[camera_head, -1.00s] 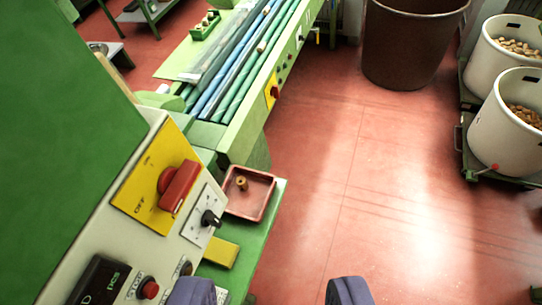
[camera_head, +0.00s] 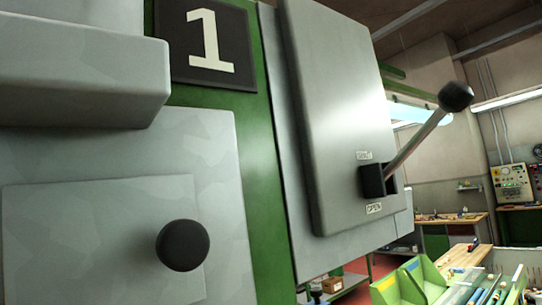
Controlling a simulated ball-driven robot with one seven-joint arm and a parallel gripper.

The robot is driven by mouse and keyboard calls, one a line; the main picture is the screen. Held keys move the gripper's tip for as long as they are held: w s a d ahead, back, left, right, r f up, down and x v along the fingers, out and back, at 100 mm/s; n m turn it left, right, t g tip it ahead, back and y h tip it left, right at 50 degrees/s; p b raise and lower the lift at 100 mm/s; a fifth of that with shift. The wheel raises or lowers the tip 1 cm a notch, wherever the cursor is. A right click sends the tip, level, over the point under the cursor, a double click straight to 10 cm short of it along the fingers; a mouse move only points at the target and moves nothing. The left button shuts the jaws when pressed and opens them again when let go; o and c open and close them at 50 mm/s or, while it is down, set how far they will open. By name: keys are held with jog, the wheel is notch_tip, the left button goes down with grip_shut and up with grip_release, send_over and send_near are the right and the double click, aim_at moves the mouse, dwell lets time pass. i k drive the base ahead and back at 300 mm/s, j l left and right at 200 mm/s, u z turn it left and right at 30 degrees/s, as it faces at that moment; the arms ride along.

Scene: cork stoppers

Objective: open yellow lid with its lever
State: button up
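No yellow lid shows in the current view. A lever (camera_head: 417,143) with a black ball knob (camera_head: 456,97) sticks out of a dark slot block (camera_head: 374,181) on a grey box (camera_head: 335,100). The lever slants up and to the right. A label below the slot (camera_head: 374,208) seems to read OPEN; the label above it (camera_head: 364,155) is too small to read surely. My gripper is out of view, and nothing is seen touching the lever.
A green machine front (camera_head: 262,180) carries a black "1" plate (camera_head: 208,42) and a grey panel with a round black knob (camera_head: 183,245). Green bins (camera_head: 425,275) stand at the lower right. Benches (camera_head: 450,222) and a control panel (camera_head: 512,185) are farther back.

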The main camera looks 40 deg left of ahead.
aim_at(455, 96)
jog(key=i+l, duration=0.5)
jog(key=i, duration=0.2)
jog(key=i+l, duration=1.05)
jog(key=i, duration=0.3)
jog(key=i+l+u, duration=0.65)
jog(key=u, duration=0.15)
jog(key=i+l+u, duration=0.2)
jog(key=l+u, duration=0.2)
jog(key=l, duration=0.15)
jog(key=u, duration=1.7)
